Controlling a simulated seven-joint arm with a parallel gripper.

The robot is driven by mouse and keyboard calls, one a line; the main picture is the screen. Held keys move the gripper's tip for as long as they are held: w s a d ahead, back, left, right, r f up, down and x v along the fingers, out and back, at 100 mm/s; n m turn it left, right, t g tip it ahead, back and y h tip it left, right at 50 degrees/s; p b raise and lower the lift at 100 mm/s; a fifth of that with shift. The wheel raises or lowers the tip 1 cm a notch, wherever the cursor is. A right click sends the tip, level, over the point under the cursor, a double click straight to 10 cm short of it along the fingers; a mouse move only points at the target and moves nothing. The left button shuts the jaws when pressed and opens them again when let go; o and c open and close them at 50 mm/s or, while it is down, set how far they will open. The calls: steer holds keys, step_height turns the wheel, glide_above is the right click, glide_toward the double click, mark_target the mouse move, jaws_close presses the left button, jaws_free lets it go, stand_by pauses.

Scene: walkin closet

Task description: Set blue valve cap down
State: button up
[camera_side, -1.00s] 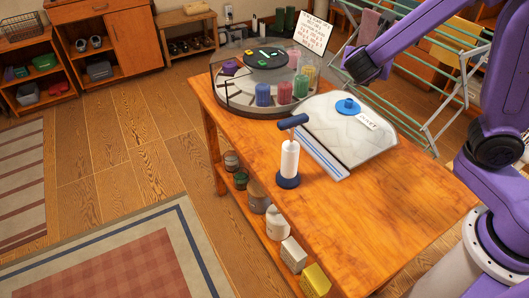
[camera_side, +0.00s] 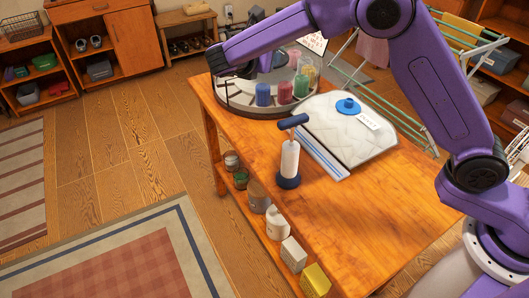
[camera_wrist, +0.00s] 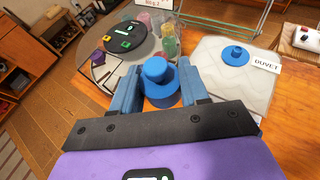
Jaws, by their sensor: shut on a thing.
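My gripper (camera_wrist: 159,82) is shut on the blue valve cap (camera_wrist: 157,72), a rounded knob above a wider disc, held between its two blue fingers in the wrist view. In the side view my arm reaches left over the round tray (camera_side: 258,111), and its end hides much of the tray's back.
A white hand pump (camera_side: 290,160) with a blue handle stands on the wooden table (camera_side: 350,210). A drying rack (camera_side: 400,110) is behind. The table's front right is clear.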

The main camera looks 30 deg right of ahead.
mark_target(264, 153)
step_height(264, 153, down, 30)
steer(key=shift+r, duration=0.15)
stand_by(0.4)
steer(key=o, duration=1.1)
steer(key=shift+r, duration=0.1)
steer(key=v, duration=1.2)
